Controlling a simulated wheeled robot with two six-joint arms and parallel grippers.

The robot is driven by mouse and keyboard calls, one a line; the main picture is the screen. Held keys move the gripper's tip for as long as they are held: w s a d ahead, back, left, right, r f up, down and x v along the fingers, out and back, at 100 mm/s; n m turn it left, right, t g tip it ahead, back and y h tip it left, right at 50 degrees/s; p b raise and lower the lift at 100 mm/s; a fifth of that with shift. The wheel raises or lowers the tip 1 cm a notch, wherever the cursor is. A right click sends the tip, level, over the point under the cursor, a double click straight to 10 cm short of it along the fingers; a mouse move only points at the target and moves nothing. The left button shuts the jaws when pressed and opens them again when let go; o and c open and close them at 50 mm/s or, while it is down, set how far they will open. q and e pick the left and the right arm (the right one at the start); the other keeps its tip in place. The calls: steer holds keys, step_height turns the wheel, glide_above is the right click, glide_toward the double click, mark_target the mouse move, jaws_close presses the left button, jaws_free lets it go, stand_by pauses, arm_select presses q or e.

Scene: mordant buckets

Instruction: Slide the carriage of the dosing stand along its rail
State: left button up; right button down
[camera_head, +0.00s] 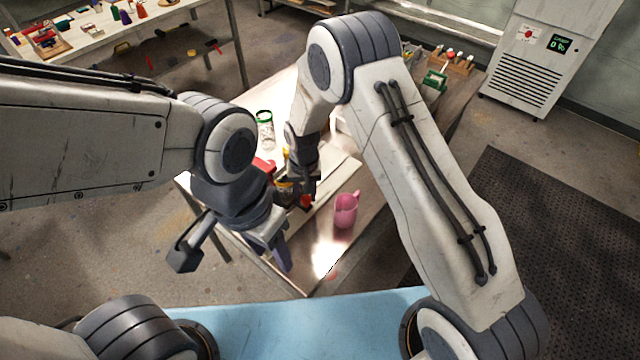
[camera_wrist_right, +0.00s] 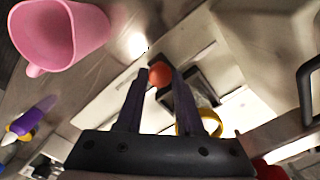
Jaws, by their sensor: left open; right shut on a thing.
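My right gripper (camera_wrist_right: 160,78) is shut on a small round orange-red knob (camera_wrist_right: 159,72), which shows between its fingertips in the right wrist view. A dark block, which looks like the carriage (camera_wrist_right: 203,88), sits just behind the knob. It lies over a long pale strip, which looks like the rail (camera_wrist_right: 105,103). In the head view my right gripper (camera_head: 308,192) is low over the table, and a bit of red shows at its tips. The arm and gripper hide most of the dosing stand there. My left gripper (camera_head: 232,262) is open and empty, in front of the table's left corner.
A pink jug (camera_head: 346,210) stands on the table (camera_head: 290,262) just right of my right gripper. A green-rimmed glass jar (camera_head: 265,130) stands farther back. A rack with bottles (camera_head: 452,62) is at the far right end. A blue surface (camera_head: 300,325) is nearest me.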

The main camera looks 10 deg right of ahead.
steer(key=s+a, duration=0.3)
steer(key=shift+s+a, duration=0.1)
steer(key=shift+a, duration=0.05)
stand_by(0.3)
